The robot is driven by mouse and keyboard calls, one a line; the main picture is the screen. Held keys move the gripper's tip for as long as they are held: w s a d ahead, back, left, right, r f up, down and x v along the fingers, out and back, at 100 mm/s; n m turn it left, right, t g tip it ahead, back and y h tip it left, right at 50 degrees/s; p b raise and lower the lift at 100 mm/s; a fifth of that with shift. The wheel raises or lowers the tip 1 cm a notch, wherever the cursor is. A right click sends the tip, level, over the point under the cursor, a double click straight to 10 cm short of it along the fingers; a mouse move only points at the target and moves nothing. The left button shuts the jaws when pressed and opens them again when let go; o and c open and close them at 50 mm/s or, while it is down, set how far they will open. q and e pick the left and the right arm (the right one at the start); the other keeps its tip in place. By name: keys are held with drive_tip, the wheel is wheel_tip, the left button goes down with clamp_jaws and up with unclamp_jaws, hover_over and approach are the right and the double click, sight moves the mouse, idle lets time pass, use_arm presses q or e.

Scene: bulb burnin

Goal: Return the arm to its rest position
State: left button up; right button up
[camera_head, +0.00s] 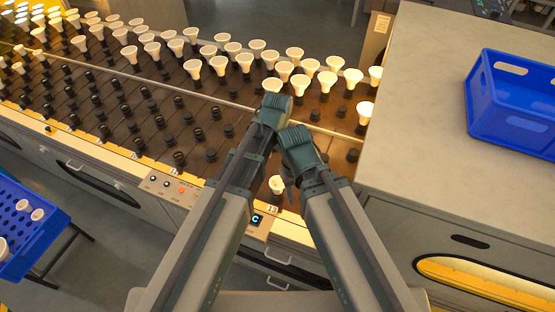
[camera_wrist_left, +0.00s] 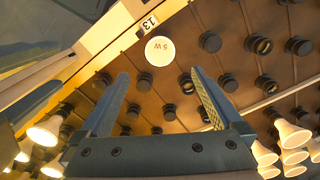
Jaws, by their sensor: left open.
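My left gripper (camera_wrist_left: 162,95) shows in the left wrist view with its two fingers wide apart and nothing between them. A round white bulb face marked 5 W (camera_wrist_left: 160,51) lies beyond the fingertips, beside the number 13 label. In the head view a white bulb (camera_head: 277,184) stands in a front socket near the 13 label. My left arm (camera_head: 237,185) reaches forward over the rack, its gripper largely hidden by my own arm links. My right arm (camera_head: 330,200) is close beside it, and its gripper cannot be made out.
The rack (camera_head: 130,125) holds many empty black sockets in front and rows of lit white bulbs (camera_head: 215,65) behind. A blue crate (camera_head: 515,105) stands on the grey counter (camera_head: 425,80) at right. A blue holed tray (camera_head: 45,245) with several bulbs is at lower left.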

use_arm(q)
drive_tip(key=shift+r, duration=0.3)
drive_tip(key=s+a+n, duration=0.3)
drive_tip(key=a+n, duration=0.2)
drive_tip(key=a, duration=0.3)
drive_tip(key=s+a+n, duration=0.3)
drive_tip(key=a+n, duration=0.2)
drive_tip(key=a, duration=0.4)
drive_tip(key=s+d+m+y, duration=0.1)
drive_tip(key=s+d+m, duration=0.2)
drive_tip(key=s+d, duration=0.3)
drive_tip(key=d, duration=0.5)
drive_tip(key=shift+m, duration=0.3)
